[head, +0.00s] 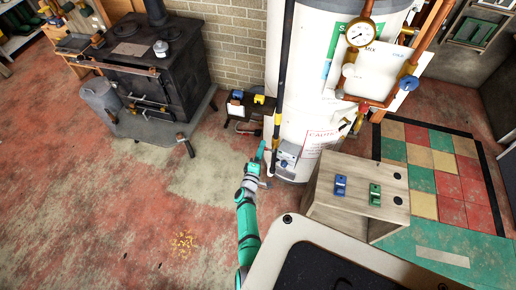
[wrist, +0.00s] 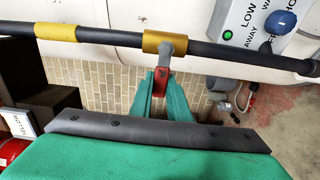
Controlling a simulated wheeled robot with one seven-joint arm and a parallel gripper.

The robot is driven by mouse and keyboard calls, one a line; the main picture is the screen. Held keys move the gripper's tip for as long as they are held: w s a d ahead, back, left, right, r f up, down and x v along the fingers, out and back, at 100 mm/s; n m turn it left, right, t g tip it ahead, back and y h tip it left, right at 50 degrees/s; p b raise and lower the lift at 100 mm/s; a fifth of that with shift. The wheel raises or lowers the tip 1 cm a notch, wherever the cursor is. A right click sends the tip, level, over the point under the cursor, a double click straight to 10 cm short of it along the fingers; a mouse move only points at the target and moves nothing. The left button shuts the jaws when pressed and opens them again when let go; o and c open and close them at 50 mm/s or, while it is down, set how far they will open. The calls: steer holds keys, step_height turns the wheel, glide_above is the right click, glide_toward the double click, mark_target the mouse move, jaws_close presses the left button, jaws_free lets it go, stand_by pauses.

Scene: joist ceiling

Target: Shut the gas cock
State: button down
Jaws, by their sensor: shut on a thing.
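The gas cock is a yellow valve body (wrist: 152,42) on a black pipe (wrist: 100,38), with a grey lever and a red grip (wrist: 160,84). In the wrist view the lever stands across the pipe, roughly at a right angle. My gripper (wrist: 160,90) has its green fingers closed on the red grip. In the head view the pipe (head: 286,50) runs down the front of the white water heater (head: 308,90), and my gripper (head: 264,152) is beside its lower end. The lever is too small to make out there.
A grey control box (wrist: 250,25) with a blue knob sits close beside the pipe. A wooden box (head: 335,205) with blue and green items stands right of my arm. A black stove (head: 165,65) is at the back left. The red floor at left is clear.

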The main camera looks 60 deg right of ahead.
steer(key=shift+s+f, duration=0.1)
steer(key=shift+f, duration=0.1)
stand_by(0.4)
steer(key=c, duration=1.7)
jaws_free()
steer(key=shift+s+a, duration=0.3)
steer(key=shift+a, duration=1.5)
steer(key=shift+s+a, duration=0.3)
steer(key=shift+a, duration=1.45)
steer(key=shift+s+a, duration=0.3)
steer(key=shift+a, duration=1.5)
